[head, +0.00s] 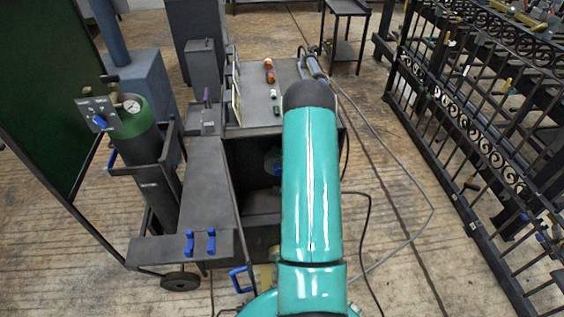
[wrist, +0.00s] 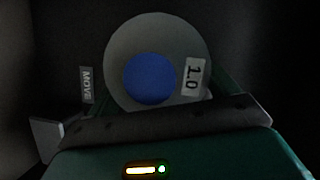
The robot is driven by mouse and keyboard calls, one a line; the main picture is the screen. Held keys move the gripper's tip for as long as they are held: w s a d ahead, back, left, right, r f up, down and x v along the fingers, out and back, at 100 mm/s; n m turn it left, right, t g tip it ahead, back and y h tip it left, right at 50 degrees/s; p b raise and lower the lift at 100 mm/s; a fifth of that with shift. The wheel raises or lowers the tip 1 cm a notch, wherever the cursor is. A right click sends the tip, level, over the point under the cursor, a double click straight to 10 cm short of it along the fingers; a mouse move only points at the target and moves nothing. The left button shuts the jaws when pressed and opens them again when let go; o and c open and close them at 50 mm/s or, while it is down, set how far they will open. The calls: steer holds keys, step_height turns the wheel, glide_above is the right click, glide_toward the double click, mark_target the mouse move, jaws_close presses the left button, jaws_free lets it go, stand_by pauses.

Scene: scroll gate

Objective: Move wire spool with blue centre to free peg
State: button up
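The wire spool with the blue centre (wrist: 152,78) faces me in the wrist view, a grey disc with a "1.0" label (wrist: 192,77) on its right side. In the head view a small part of a grey disc with blue (head: 273,160) shows inside the dark cabinet (head: 245,165), partly hidden by my arm. My gripper (wrist: 155,118) is in the lower part of the wrist view, its end pieces wide apart at left and right, just below the spool. I cannot tell whether it touches the spool. In the head view my arm hides the gripper. No free peg can be made out.
A "MOVE" tag (wrist: 86,85) is left of the spool. The cabinet top holds small orange and dark items (head: 269,70). A green gas cylinder (head: 133,130) on a cart stands left, and black iron railings (head: 480,110) stand right. Cables (head: 400,180) cross the wooden floor.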

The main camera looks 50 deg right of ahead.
mark_target(280, 172)
steer(key=c, duration=0.7)
steer(key=o, duration=0.9)
steer(key=shift+r, duration=0.15)
steer(key=c, duration=0.6)
steer(key=shift+o, duration=0.2)
steer(key=shift+s+a, duration=0.3)
steer(key=shift+s, duration=0.05)
steer(key=shift+s+a, duration=0.4)
steer(key=shift+s, duration=0.1)
steer(key=shift+s+a, duration=0.2)
steer(key=shift+s, duration=0.05)
steer(key=shift+s+a, duration=0.25)
steer(key=shift+s+a, duration=1.45)
steer(key=shift+s, duration=0.3)
